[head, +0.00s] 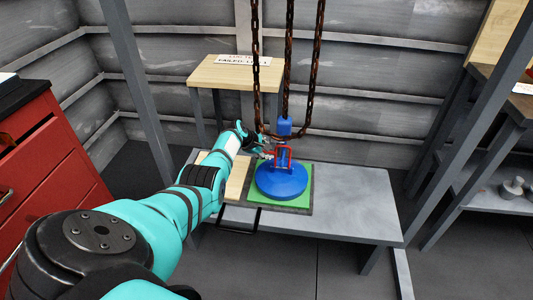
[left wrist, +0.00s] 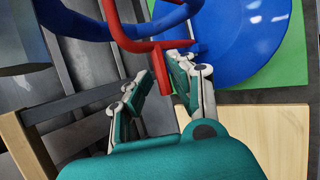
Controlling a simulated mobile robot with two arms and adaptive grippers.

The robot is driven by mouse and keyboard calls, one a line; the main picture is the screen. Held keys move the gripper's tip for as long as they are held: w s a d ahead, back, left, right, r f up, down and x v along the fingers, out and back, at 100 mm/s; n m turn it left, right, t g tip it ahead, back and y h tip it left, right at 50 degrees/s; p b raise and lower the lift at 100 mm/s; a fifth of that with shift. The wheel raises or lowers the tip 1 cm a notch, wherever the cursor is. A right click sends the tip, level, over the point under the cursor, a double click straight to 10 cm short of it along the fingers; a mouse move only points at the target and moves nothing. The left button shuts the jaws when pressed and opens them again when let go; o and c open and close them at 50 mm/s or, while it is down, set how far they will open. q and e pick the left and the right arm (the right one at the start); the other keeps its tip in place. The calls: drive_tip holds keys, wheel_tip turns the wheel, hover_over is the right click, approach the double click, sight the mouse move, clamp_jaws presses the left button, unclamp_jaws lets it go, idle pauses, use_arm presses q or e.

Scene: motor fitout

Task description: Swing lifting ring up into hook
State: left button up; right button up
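The red lifting ring (head: 284,153) stands up above the round blue motor (head: 282,182). The blue hook block (head: 284,126) hangs on chains just above the ring. In the left wrist view, the red ring (left wrist: 122,36) has a short stub, and a curved blue part (left wrist: 75,27), apparently the hook, crosses near the ring. Whether the ring is seated in the hook cannot be told. My left gripper (head: 268,151) is at the ring's left side. Its fingertips (left wrist: 163,68) close in on both sides of the red stub. My right gripper is not in view.
The motor sits on a green pad (head: 303,193) on a grey bench (head: 350,205), with a wooden board (head: 237,178) at left. Rusty chains (head: 288,60) hang overhead. A wooden table (head: 215,73) stands behind, a red cabinet (head: 30,170) at left.

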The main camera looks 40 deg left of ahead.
use_arm(q)
drive_tip(key=shift+o, duration=0.8)
drive_tip(key=shift+s+d+f, duration=0.1)
drive_tip(key=shift+f, duration=0.15)
drive_tip(key=v, duration=1.2)
drive_tip(key=shift+r, duration=0.1)
